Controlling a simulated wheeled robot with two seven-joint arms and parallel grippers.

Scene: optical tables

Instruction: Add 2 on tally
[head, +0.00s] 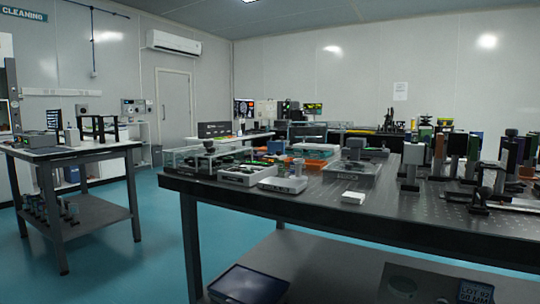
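I cannot make out a tally for certain in the head view. Small devices crowd the large dark optical table (400,213), and most are too small to identify. A small white block (353,198) lies near its front edge. A low white box (283,184) sits to the left of it. Neither of my grippers is in view.
A second table (100,150) with instruments stands at the left. Blue floor (155,235) lies open between the tables. Tall optical mounts (412,165) crowd the right side. On the lower shelf are a dark flat case (248,285) and a labelled item (475,292).

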